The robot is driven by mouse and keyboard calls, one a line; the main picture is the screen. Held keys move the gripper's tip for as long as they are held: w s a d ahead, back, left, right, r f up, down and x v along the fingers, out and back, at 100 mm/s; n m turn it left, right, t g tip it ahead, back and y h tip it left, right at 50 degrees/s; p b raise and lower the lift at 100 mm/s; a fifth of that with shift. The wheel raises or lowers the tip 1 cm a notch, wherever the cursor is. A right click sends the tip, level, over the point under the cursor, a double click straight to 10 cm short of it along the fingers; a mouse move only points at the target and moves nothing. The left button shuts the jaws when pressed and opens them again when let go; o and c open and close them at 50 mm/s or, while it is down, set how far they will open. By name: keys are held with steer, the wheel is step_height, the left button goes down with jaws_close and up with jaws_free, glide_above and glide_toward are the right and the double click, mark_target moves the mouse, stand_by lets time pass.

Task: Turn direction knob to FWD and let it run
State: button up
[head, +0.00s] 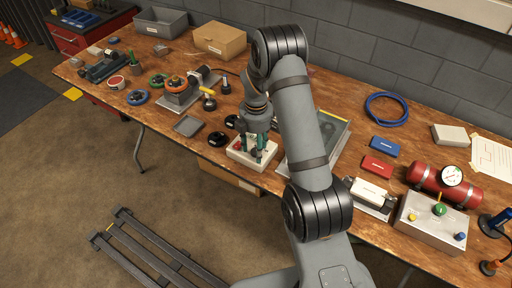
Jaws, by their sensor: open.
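A white control box (239,159) sits near the front edge of the table, left of the middle, with a small red part (238,144) on its top. My gripper (257,157) points down over this box with its dark green fingers apart. The fingers and the arm cover much of the box's top, so I cannot make out the direction knob, its setting or any FWD label. I cannot tell whether a fingertip touches the box.
A motor-like assembly (180,91) with an orange ring stands left of the box. Black round parts (218,139) and a grey tray (187,125) lie nearby. A grey-framed panel (330,139) is close on the right. Farther right are a red cylinder (432,182) and a metal box (420,222).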

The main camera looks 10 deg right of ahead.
steer(key=c, duration=0.3)
steer(key=c, duration=0.8)
steer(key=shift+c, duration=0.2)
